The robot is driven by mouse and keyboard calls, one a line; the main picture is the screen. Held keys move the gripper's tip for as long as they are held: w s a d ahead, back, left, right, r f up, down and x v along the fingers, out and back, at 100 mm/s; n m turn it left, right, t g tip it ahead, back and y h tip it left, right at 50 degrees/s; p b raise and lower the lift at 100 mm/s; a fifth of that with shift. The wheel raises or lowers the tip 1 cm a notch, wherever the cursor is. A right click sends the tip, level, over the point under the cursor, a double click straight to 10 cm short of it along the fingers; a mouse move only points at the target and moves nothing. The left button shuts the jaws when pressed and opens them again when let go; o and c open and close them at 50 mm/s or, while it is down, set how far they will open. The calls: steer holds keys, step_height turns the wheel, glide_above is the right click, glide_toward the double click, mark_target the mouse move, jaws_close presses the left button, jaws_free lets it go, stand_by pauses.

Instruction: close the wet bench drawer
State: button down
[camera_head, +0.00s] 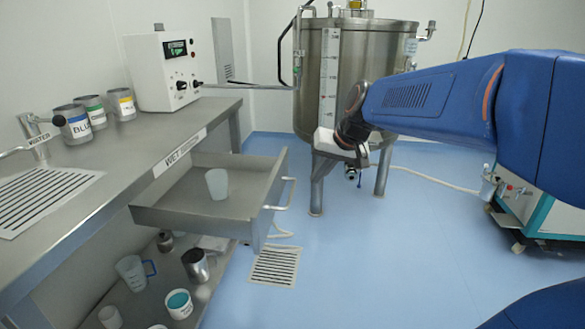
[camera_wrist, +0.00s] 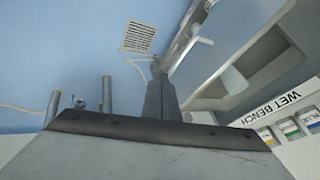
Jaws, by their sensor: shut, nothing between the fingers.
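The wet bench drawer (camera_head: 160,216) is pulled out from under the grey bench top (camera_head: 150,145). Its front panel carries a bar handle (camera_head: 290,195) on the side facing the open floor. A pale translucent cup (camera_head: 217,184) stands inside the drawer.
A steel tank (camera_head: 375,65) on legs stands behind my gripper. Blue, green and yellow labelled cans (camera_head: 97,111) and a white control box (camera_head: 168,70) sit on the bench. Beakers and pots (camera_head: 196,265) are on the shelf below. The blue floor (camera_head: 385,260) beside the drawer is clear.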

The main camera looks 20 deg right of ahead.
steer(key=w+d+r+m+t, duration=0.15)
steer(key=w+d, duration=0.35)
steer(key=w, duration=0.6)
steer(key=shift+g, duration=0.25)
steer(key=shift+w+a+f, duration=0.95)
steer(key=shift+w+f, duration=0.2)
steer(key=shift+f, duration=0.25)
steer(key=shift+w+a+f, duration=0.95)
steer(key=shift+w+f, duration=0.25)
steer(key=shift+f, duration=0.15)
steer(key=shift+w+a+f, duration=0.95)
steer(key=shift+w+f, duration=0.2)
steer(key=shift+f, duration=0.25)
steer(key=shift+w+a, duration=0.1)
glide_toward(220, 161)
steer(key=f, duration=0.1)
steer(key=a+f, duration=0.1)
steer(key=f, duration=0.1)
steer(key=a+f, duration=0.1)
steer(key=f, duration=0.1)
steer(key=shift+w+a, duration=0.15)
